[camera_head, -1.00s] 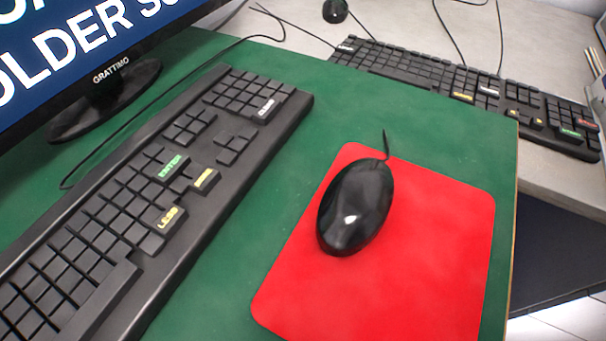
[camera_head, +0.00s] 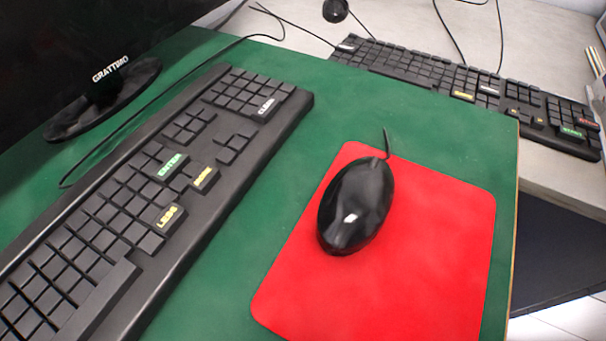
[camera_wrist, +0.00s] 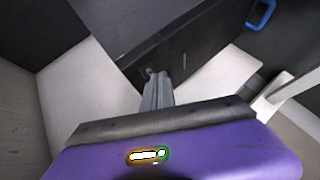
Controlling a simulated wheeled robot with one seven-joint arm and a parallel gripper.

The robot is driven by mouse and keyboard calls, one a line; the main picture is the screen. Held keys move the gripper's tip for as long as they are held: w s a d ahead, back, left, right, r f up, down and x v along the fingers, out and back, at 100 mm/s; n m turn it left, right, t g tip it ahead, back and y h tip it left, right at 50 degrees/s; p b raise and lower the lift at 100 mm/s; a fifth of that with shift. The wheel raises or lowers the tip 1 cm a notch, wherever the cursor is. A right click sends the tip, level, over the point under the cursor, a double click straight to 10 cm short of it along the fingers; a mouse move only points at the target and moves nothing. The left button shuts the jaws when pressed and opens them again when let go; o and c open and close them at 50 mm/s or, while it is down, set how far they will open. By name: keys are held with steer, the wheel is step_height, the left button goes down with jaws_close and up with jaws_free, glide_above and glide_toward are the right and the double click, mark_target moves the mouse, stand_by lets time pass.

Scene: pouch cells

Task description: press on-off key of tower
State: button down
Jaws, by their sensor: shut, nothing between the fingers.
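The tower is the dark box (camera_wrist: 190,40) in the upper middle of the wrist view, tilted in the picture. My gripper (camera_wrist: 155,76) is shut and empty, its grey fingers pointing at the tower's lower left front corner. The fingertips are at or very close to its front face; I cannot tell whether they touch. A small light mark shows beside the tips, and the on-off key itself is not clear. In the head view the monitor (camera_head: 95,45) has a black screen. The head view shows neither the tower nor my gripper.
Pale panels (camera_wrist: 85,95) flank the tower. A blue handle-like loop (camera_wrist: 262,14) is at upper right. In the head view, a keyboard (camera_head: 150,200) and a black mouse (camera_head: 355,205) on a red mat (camera_head: 400,290) lie on the green desk (camera_head: 400,110). Another keyboard (camera_head: 470,85) lies behind.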

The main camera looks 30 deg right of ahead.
steer(key=shift+s+a, duration=0.2)
steer(key=shift+a, duration=0.05)
steer(key=shift+s+a+b, duration=0.35)
steer(key=shift+s+a, duration=0.4)
steer(key=shift+a, duration=0.3)
steer(key=shift+s+a+b, duration=0.3)
steer(key=shift+s+a, duration=0.45)
steer(key=shift+a, duration=0.25)
